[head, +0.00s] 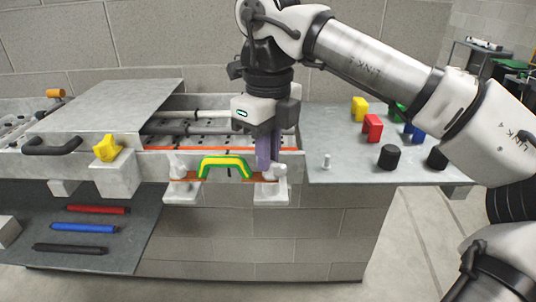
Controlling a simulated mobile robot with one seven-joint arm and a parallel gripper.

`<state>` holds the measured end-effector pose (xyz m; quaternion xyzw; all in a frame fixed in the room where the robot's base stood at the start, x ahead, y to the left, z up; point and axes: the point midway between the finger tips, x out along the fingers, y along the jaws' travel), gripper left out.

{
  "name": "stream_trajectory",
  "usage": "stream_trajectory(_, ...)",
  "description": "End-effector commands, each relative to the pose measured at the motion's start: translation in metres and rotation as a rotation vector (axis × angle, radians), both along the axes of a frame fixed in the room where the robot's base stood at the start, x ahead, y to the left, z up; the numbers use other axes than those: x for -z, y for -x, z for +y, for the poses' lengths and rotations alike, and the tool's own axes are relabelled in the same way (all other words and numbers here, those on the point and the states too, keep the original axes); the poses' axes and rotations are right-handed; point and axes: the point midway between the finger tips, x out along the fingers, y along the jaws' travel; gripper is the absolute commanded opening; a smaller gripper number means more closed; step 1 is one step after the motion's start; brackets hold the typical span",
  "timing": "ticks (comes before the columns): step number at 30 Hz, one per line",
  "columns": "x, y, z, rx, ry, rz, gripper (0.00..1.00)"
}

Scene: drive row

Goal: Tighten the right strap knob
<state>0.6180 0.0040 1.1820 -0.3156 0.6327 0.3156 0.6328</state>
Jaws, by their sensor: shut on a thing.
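The right strap knob (279,173) is pale and stands at the right end of an orange-brown strap (230,181) on the front of the bench. My gripper (268,167) points down over it, its purple fingers shut on the knob and hiding part of it. A matching left strap knob (178,166) stands at the strap's other end. A green and yellow handle-shaped piece (226,166) sits between the two knobs, at the strap. How far the right knob is turned cannot be seen.
A grey cover plate (115,105) with a black handle lies left, near a yellow knob (107,148). Red (372,126) and yellow blocks and black cylinders (389,156) stand on the right shelf. Red, blue and black bars lie on the lower left shelf (120,262).

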Motion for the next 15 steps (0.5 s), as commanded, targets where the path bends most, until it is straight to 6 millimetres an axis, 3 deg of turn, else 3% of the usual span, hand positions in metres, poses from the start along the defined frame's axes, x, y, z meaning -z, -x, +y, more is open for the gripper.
stream_trajectory(15,0.0001,-0.0012,-0.0013,0.228,0.001,0.001,0.0)
